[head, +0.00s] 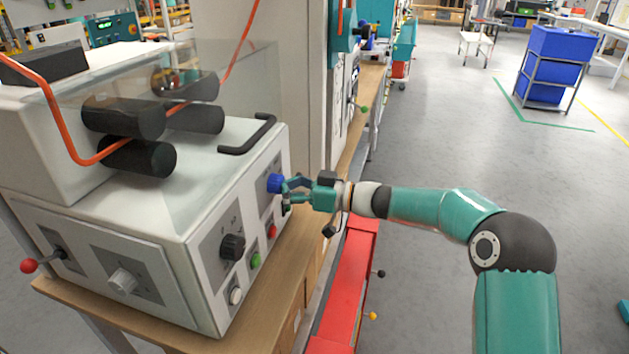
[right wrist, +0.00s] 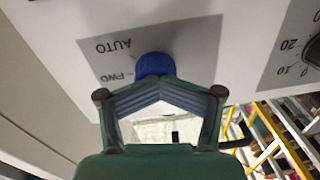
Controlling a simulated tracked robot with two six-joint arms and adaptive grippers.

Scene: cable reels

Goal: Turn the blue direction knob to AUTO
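The blue direction knob (head: 275,183) is on the grey plate at the far end of the white machine's front panel. In the right wrist view the knob (right wrist: 154,66) sits above the fingertips, with the AUTO and FWD labels (right wrist: 113,46) to its left, upside down. My right gripper (head: 287,186) reaches the knob from the right. In the right wrist view its fingers (right wrist: 157,84) converge at the knob and look shut on its outer end. The fingers hide the knob's near side, and its pointer cannot be made out. My left gripper is out of view.
The white machine (head: 240,170) stands on a wooden bench (head: 262,310). Open floor lies to the right.

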